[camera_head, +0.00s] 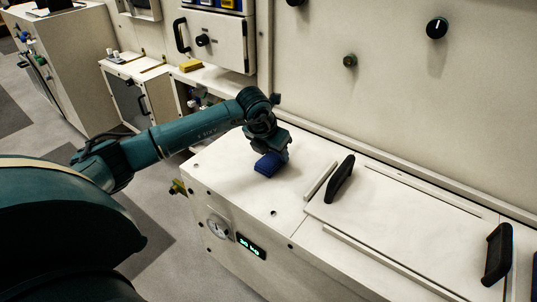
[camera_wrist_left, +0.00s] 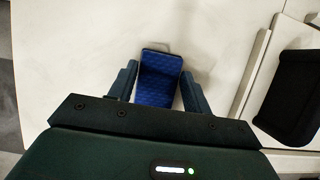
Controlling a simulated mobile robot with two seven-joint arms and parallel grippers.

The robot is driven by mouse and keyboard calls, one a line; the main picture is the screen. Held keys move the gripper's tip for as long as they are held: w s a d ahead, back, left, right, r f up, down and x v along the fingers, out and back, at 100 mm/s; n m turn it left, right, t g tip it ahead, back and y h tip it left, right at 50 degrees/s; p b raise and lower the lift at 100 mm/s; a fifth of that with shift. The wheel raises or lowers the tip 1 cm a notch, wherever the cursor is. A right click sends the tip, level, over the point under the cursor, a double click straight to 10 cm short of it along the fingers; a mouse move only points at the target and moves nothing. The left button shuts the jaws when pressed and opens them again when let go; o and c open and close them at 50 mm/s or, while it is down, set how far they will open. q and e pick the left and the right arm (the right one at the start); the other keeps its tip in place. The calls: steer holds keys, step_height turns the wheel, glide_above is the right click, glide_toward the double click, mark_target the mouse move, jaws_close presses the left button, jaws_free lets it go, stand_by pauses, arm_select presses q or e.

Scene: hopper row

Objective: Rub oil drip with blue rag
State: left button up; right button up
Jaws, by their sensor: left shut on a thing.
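The blue rag (camera_head: 268,164) is a folded pad on the white cabinet top (camera_head: 230,172), near its left end. My left gripper (camera_head: 273,151) is directly above it and is shut on it. In the left wrist view the rag (camera_wrist_left: 158,78) sits between the two fingers of the left gripper (camera_wrist_left: 160,88). The rag is at or very close to the surface; I cannot tell if it touches. I cannot make out an oil drip in either view; the area under the rag is hidden. My right gripper is not in view.
A lid with black handles (camera_head: 340,179) (camera_head: 497,254) lies right of the rag. A gauge (camera_head: 218,229) and a lit display (camera_head: 252,246) are on the cabinet's front. The surface around the rag is clear.

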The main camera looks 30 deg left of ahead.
arm_select(q)
steer(key=shift+s+d+f, duration=0.1)
steer(key=shift+d, duration=0.35)
steer(key=shift+a+b, duration=0.3)
steer(key=shift+a, duration=1.7)
steer(key=shift+w+a, duration=0.2)
steer(key=shift+a, duration=0.15)
steer(key=shift+a, duration=0.1)
steer(key=shift+w+a+b, duration=0.1)
steer(key=shift+a+b, duration=0.3)
steer(key=shift+a, duration=1.1)
